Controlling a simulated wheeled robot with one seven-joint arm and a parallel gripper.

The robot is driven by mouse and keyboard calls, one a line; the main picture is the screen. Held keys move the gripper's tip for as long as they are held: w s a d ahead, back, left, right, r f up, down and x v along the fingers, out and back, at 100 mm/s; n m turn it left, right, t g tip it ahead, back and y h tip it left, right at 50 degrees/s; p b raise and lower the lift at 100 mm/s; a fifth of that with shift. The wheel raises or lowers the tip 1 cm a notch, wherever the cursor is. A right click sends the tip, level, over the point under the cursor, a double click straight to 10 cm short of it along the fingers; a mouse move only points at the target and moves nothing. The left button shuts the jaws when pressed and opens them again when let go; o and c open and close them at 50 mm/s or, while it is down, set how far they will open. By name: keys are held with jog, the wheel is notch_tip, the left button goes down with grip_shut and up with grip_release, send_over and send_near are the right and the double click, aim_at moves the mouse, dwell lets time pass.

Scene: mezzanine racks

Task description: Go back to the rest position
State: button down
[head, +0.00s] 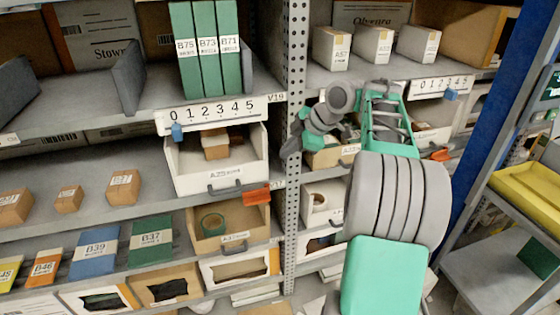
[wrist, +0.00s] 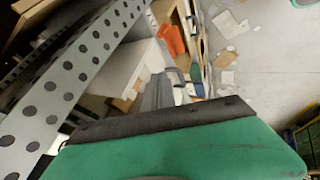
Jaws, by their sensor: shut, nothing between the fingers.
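My gripper (head: 294,146) is in front of the perforated rack upright, at the end of my bent grey and green arm. It is small in the head view and its fingers are hard to make out. In the wrist view, the green gripper body with its dark edge (wrist: 155,121) fills the bottom of the picture. The gripper is shut and I see nothing held in it. I cannot tell how far it is from the upright.
The perforated upright (head: 294,60) stands close by, also in the wrist view (wrist: 75,75). White bin (head: 217,180) and green binders (head: 206,50) are on shelves to the left. Small boxes (head: 375,46) stand upper right. A yellow tray (head: 525,195) is far right. Papers (wrist: 230,25) litter the floor.

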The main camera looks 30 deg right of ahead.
jog(key=s+d+f+m+g+h, duration=0.1)
jog(key=s+d+f+m, duration=0.2)
jog(key=f+m, duration=0.3)
jog(key=s+d+f+m+g, duration=0.1)
jog(key=s+d+f+m, duration=0.15)
jog(key=f+m, duration=0.4)
jog(key=s+a+f+m+g+h, duration=0.1)
jog(key=s+a+f+m+g, duration=0.15)
jog(key=s+m, duration=0.6)
jog(key=s+a+r+n+g+h+p, duration=0.1)
jog(key=s+a+n+h+p, duration=0.15)
jog(key=s+a, duration=0.8)
jog(key=w+a+r+n+t+p, duration=0.1)
jog(key=a+r+n+t+p, duration=0.1)
jog(key=a+r, duration=0.6)
jog(key=shift+a+r+n+y+p, duration=0.3)
jog(key=shift+a+n+y+p, duration=0.25)
jog(key=shift+a+n, duration=0.5)
